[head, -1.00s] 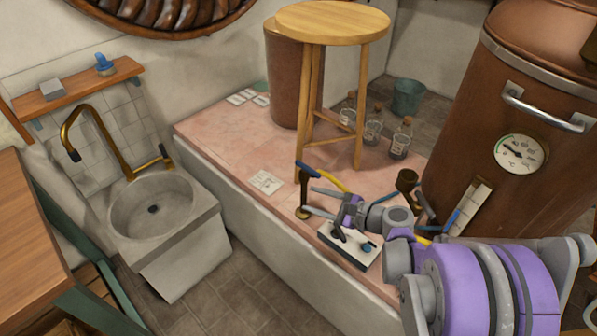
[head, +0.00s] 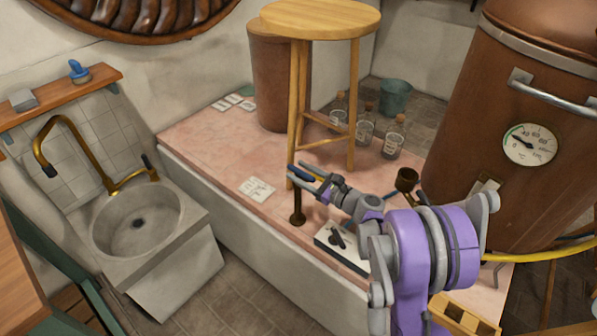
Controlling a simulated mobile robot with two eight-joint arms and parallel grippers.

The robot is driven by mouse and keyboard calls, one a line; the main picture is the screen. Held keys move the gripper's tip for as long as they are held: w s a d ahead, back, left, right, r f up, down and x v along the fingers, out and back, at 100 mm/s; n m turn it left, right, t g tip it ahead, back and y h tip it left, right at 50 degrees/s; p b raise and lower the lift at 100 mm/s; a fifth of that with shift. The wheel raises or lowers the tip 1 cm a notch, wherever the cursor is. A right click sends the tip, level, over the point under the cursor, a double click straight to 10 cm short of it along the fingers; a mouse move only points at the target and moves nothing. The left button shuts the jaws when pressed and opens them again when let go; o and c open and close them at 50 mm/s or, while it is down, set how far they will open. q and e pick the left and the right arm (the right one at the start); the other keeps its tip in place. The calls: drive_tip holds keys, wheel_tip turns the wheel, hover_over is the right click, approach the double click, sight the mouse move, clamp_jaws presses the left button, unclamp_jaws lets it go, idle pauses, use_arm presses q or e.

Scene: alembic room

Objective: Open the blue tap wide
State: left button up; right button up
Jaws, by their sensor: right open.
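A slim brass post tap (head: 298,207) stands upright on the pink tiled platform, with a blue lever (head: 299,173) at its top. My right gripper (head: 308,180) comes in from the right at the height of this lever. Its jaws are open, with the fingers at or just beside the lever. A yellow strip shows by the fingers. I cannot tell whether the fingers touch the lever, and they partly hide it. My left gripper is not in view.
A white box (head: 326,236) with a dark lever lies below my right arm. A wooden stool (head: 320,20), glass bottles (head: 364,133) and a copper boiler (head: 480,130) stand close by. A sink (head: 112,245) with a brass faucet (head: 104,178) is at left.

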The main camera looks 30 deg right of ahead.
drive_tip(key=shift+w+a, duration=0.2)
drive_tip(key=shift+w, duration=0.2)
clamp_jaws()
drive_tip(key=shift+m+h, duration=0.3)
drive_tip(key=m+t+h, duration=0.1)
drive_tip(key=m+h, duration=0.1)
drive_tip(key=h, duration=0.1)
drive_tip(key=shift+a+h, duration=0.15)
drive_tip(key=shift+h, duration=0.15)
drive_tip(key=shift+m+h, duration=1.2)
drive_tip(key=shift+h, duration=0.4)
drive_tip(key=shift+m+h+p, duration=0.5)
drive_tip(key=shift+h, duration=0.5)
unclamp_jaws()
